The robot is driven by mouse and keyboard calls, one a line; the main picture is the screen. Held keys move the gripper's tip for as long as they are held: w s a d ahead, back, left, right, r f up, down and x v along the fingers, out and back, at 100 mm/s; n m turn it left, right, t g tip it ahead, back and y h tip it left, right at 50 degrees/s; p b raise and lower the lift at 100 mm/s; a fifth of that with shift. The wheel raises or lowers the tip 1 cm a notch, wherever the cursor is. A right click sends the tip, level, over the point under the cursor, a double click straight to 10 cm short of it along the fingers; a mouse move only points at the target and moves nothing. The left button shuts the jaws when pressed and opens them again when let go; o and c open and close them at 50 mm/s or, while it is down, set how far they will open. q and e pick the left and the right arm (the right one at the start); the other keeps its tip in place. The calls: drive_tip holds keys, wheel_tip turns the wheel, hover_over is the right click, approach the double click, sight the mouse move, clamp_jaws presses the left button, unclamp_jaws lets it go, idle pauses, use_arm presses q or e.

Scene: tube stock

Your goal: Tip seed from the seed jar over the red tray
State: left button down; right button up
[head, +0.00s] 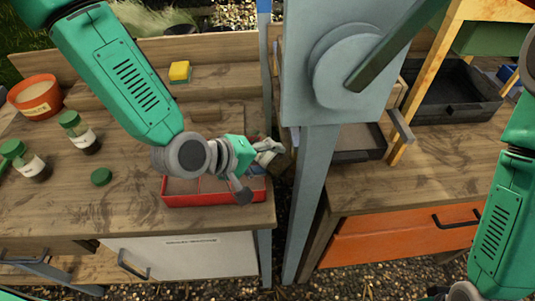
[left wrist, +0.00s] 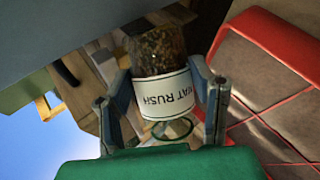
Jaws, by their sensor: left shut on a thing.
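The seed jar (left wrist: 158,85) is clear, with dark seed inside and a white label whose visible letters include RUSH. My left gripper (head: 268,151) is shut on it; the two fingers (left wrist: 162,103) flank the label in the left wrist view. In the head view the gripper hides most or all of the jar. The red tray (head: 212,200) lies at the bench's front edge, just below and left of the gripper. Its red rim also shows at the right of the left wrist view (left wrist: 275,36). I cannot tell the jar's exact tilt. My right gripper is out of view.
An orange pot (head: 36,97) and a yellow sponge (head: 180,72) stand farther back. A grey post (head: 315,190) rises right of the tray. A black tray (head: 470,105) is at right.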

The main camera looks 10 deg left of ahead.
use_arm(q)
drive_tip(key=shift+a, duration=0.8)
drive_tip(key=shift+a+f, duration=0.1)
drive_tip(key=shift+a, duration=0.1)
drive_tip(key=shift+n+h+b, duration=0.3)
drive_tip(key=shift+h, duration=0.1)
drive_tip(key=shift+d+h+b, duration=0.25)
drive_tip(key=shift+h+b, duration=0.05)
drive_tip(key=shift+b, duration=0.1)
drive_tip(key=shift+d+g, duration=0.3)
drive_tip(key=shift+d, duration=0.1)
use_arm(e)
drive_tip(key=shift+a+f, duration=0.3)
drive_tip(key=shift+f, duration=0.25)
use_arm(q)
drive_tip(key=shift+a, duration=0.2)
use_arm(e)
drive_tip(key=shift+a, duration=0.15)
